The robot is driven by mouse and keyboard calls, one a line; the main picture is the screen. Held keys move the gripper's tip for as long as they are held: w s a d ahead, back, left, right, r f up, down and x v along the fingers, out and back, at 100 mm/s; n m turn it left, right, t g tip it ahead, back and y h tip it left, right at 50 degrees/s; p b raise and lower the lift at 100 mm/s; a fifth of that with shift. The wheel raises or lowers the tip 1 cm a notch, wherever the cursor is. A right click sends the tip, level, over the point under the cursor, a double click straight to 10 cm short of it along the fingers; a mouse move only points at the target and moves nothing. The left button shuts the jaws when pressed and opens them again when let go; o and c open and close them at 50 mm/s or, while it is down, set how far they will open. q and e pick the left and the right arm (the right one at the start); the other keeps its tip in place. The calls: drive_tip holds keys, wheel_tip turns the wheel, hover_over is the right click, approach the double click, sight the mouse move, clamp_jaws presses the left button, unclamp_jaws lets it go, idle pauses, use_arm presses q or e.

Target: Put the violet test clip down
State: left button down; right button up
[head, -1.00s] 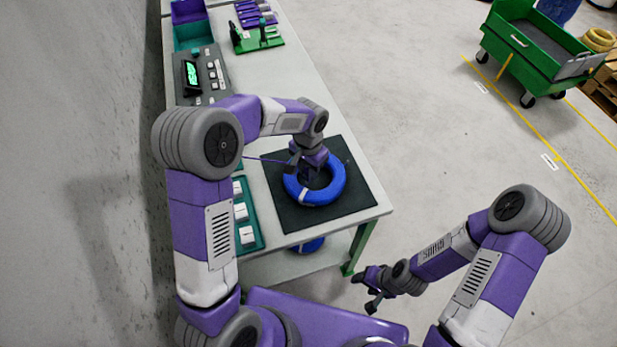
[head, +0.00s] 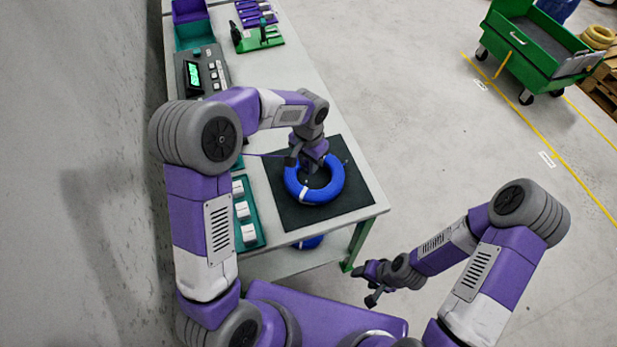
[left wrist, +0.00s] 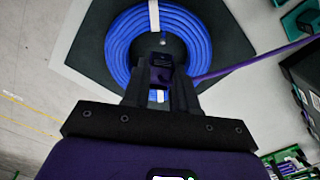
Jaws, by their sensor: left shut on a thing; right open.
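A coiled blue cable (head: 325,192) lies on a dark mat (head: 347,205) on the bench. My left gripper (head: 306,165) is over the far-left part of the coil. In the left wrist view my left gripper (left wrist: 160,88) is shut on the violet test clip (left wrist: 160,68), a small dark piece between the fingertips. A violet lead (left wrist: 255,59) runs from the clip to the right. Whether the clip touches the coil is unclear. My right gripper (head: 367,284) is open and empty, off the bench's near end.
A grey tester with a green display (head: 198,72) stands at the bench's left edge. A teal tray of white boxes (head: 246,215) is left of the mat. A green stand (head: 258,38) is farther back.

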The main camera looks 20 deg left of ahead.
idle(0.3)
use_arm(q)
drive_tip(key=s+a+n, duration=0.3)
drive_tip(key=a+n, duration=0.4)
drive_tip(key=a, duration=2.6)
drive_tip(key=f, duration=0.6)
drive_tip(key=f+b, duration=0.1)
drive_tip(key=f, duration=0.2)
drive_tip(key=shift+w+d, duration=0.2)
drive_tip(key=shift+w, duration=0.1)
drive_tip(key=shift+f, duration=0.1)
drive_tip(key=c, duration=0.9)
unclamp_jaws()
